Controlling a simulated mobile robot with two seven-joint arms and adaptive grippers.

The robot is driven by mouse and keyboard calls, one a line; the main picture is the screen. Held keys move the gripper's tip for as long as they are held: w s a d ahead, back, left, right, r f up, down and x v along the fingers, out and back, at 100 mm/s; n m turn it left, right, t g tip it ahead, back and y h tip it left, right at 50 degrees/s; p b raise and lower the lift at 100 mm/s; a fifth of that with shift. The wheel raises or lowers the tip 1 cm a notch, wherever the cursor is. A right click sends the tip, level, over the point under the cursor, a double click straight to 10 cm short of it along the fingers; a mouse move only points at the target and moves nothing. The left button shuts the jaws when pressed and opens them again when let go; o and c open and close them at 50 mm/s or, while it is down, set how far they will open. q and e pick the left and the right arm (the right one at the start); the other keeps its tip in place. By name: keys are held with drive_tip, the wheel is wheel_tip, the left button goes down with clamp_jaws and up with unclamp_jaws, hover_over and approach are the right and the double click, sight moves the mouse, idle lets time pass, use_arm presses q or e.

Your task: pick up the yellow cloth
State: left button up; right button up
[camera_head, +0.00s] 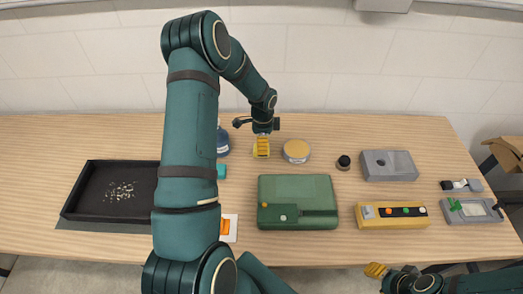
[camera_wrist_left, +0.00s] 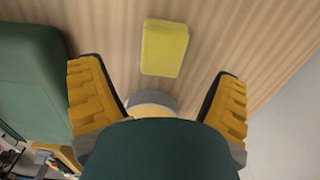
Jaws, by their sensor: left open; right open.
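The yellow cloth (camera_wrist_left: 165,48) lies flat on the wooden table as a small folded rectangle, in the upper middle of the left wrist view. My left gripper (camera_wrist_left: 158,95) is open and empty; its two yellow fingers are spread apart, and the cloth lies ahead between their lines, not touching them. In the head view my left gripper (camera_head: 262,142) hangs over the back of the table, and I cannot clearly separate its yellow fingers from the cloth there. My right gripper (camera_head: 375,270) is open and empty at the lower right, in front of the table edge, far from the cloth.
A round tin (camera_head: 296,151) stands just right of my left gripper. A green case (camera_head: 315,190) lies in front. A black tray (camera_head: 84,203) is at left, partly behind my left arm. A grey box (camera_head: 390,165) and a yellow button panel (camera_head: 375,215) stand at right. A wall closes the back.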

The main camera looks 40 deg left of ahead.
use_arm(q)
drive_tip(key=f, duration=0.5)
drive_tip(key=shift+a+f, duration=0.15)
drive_tip(key=shift+a, duration=0.1)
drive_tip(key=c, duration=1.2)
